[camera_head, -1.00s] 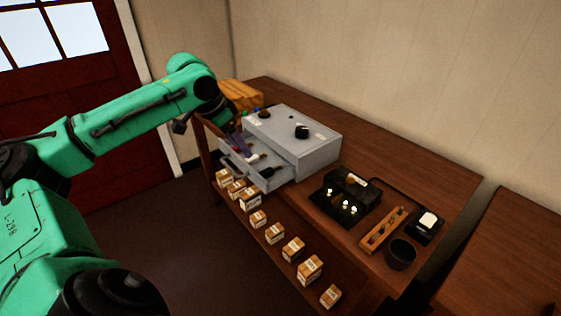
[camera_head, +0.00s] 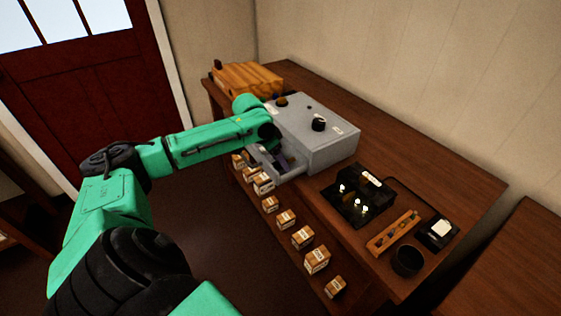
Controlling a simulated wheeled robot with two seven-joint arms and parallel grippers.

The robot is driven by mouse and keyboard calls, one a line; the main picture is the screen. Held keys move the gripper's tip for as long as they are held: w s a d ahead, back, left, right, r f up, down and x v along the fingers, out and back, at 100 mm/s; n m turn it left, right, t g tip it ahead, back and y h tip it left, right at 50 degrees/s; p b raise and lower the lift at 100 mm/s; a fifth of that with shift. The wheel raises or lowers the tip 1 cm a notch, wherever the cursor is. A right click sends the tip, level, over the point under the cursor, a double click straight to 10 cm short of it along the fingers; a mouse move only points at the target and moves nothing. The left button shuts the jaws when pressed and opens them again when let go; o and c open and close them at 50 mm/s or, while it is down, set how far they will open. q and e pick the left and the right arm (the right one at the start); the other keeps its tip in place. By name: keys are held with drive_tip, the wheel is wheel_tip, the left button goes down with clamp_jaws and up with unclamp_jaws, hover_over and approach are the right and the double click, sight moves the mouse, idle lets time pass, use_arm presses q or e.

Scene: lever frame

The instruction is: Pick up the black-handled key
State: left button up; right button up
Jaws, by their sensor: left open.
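The grey metal box (camera_head: 318,138) stands on the wooden table, with its drawer (camera_head: 290,173) pulled out at the front. My left arm reaches in from the left. My left gripper (camera_head: 281,160) is open, pointing down at the drawer, and its wrist hides much of the drawer's inside. I cannot make out the black-handled key now, as the drawer's contents are mostly covered and dark. I cannot tell whether the fingers touch anything. My right gripper is not in view.
Several small labelled boxes (camera_head: 302,237) line a lower ledge along the table front. A black device with lit bulbs (camera_head: 357,200), a wooden rack (camera_head: 393,233), a dark cup (camera_head: 407,260) and a black tray with a white pad (camera_head: 438,233) stand right. A wooden case (camera_head: 246,78) is behind.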

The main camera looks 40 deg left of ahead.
use_arm(q)
clamp_jaws()
